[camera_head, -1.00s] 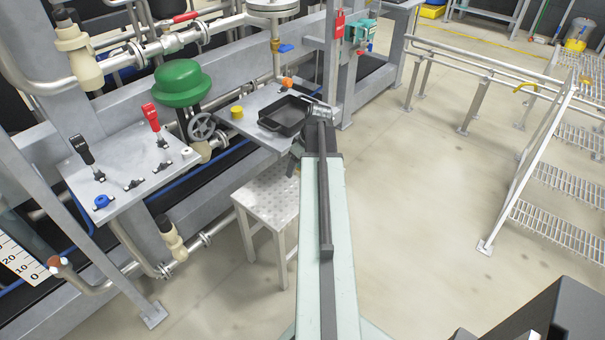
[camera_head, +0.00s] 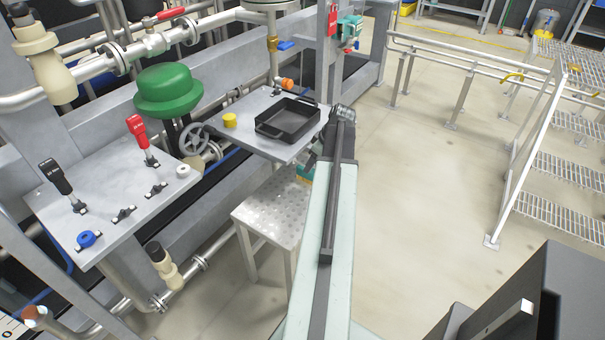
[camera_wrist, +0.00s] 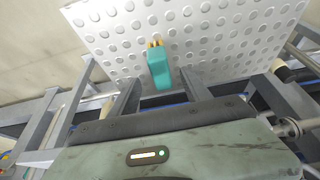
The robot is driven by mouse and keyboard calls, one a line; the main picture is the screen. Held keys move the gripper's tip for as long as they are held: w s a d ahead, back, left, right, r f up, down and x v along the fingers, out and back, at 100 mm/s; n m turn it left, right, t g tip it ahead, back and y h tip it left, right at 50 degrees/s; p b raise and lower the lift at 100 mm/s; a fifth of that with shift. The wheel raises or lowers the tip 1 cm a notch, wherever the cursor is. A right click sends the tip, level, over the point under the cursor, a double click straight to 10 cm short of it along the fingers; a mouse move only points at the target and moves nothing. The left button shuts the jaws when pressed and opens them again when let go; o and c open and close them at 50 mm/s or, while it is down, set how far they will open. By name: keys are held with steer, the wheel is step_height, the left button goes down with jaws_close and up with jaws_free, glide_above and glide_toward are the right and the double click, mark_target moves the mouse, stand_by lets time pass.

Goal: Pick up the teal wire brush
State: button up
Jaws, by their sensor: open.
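The teal wire brush (camera_wrist: 158,68) shows in the wrist view at the edge of a dimpled metal plate, its tan bristle end pointing away from me. My gripper (camera_wrist: 160,78) is open, with one dark finger on each side of the brush in the picture. I cannot tell how far the fingers are above it. In the head view, my arm reaches out past the dimpled stool (camera_head: 272,214). A small teal patch beneath my wrist may be the brush; my arm hides most of that spot.
A grey shelf (camera_head: 245,140) beside my arm holds a black tray (camera_head: 287,120) and a yellow cylinder (camera_head: 229,120). A lever panel (camera_head: 110,200) and green-topped valve (camera_head: 167,90) stand left. Railings (camera_head: 530,150) stand right. Open floor (camera_head: 420,200) lies between.

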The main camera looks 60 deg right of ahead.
mark_target(308, 178)
steer(key=b+x, duration=0.7)
steer(key=x, duration=0.1)
steer(key=shift+f, duration=0.1)
jaws_close()
